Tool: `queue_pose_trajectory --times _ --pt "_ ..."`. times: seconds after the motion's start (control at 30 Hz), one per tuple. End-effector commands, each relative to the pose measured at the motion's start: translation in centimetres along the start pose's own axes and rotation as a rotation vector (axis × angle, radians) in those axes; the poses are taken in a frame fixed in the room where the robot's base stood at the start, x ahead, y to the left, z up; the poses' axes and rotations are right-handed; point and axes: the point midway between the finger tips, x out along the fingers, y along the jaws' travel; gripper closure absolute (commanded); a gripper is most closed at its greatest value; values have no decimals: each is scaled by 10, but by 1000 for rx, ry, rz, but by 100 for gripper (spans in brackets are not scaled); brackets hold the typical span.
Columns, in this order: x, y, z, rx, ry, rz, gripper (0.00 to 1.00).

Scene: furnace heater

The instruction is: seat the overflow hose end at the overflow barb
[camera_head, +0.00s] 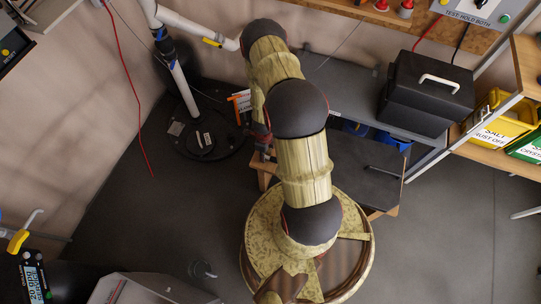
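I cannot make out the overflow hose end or the overflow barb for certain. A white pipe (186,92) with dark couplings and blue bands rises from a round black lid (206,138) on the floor at the upper left. A small ring-like fitting with a short pale tube (203,270) shows near the bottom, too small to identify. My arm reaches up from my base and bends back down. My gripper is mostly hidden behind my own arm links, near the black lid's right side. Its fingers cannot be seen clearly.
A black toolbox (425,95) with a pale handle stands on the grey bench at right. Yellow (502,122) and green (526,147) bins sit on a wooden shelf. A yellow-handled valve (18,241) is at far left. A grey box (140,290) stands bottom left. The floor left of my base is mostly clear.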

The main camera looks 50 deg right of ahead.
Motion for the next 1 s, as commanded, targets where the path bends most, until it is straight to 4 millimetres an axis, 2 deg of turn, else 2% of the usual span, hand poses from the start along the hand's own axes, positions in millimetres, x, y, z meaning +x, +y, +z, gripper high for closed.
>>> queue_pose_trajectory --times 0.43,0.77,1.0 --pt "0 0 0 0 0 0 100" --pt "-1 0 0 0 0 0 100" --pt "-15 0 0 1 0 0 100"
